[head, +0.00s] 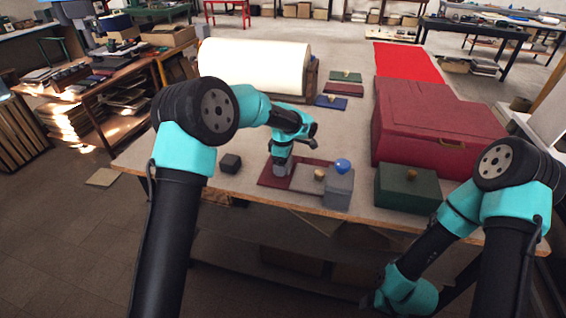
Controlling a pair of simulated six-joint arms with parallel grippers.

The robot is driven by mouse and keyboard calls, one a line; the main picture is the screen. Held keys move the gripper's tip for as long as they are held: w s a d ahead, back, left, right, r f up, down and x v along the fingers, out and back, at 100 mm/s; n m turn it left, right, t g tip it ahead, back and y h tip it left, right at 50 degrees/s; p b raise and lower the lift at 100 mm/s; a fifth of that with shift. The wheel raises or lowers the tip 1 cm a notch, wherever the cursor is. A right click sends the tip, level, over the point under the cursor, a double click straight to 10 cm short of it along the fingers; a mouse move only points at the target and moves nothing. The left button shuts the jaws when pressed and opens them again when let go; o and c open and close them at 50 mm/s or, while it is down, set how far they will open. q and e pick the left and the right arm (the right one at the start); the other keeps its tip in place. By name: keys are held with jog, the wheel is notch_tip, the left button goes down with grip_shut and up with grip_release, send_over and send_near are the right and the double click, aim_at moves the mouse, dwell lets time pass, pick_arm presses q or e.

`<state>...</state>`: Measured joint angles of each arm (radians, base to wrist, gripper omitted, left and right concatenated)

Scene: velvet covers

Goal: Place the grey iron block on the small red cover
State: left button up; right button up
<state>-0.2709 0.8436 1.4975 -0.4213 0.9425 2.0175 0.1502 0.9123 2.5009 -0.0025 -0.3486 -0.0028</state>
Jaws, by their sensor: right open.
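A dark grey cube (231,163), which may be the iron block, sits on the table left of the dark red cover (268,181). A smaller red cover (344,90) lies farther back. My right gripper (372,301) is open, low in front of the table's edge, its tips partly hidden.
A green box (408,188) and a big red box (430,125) fill the right side. A white roll (255,68) lies at the back left. The table between roll and covers is mostly clear.

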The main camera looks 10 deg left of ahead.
pick_arm(q)
jog(key=shift+o, duration=0.4)
notch_tip(320, 180, up, 12)
jog(key=shift+r, duration=0.15)
dwell(0.3)
dwell(0.5)
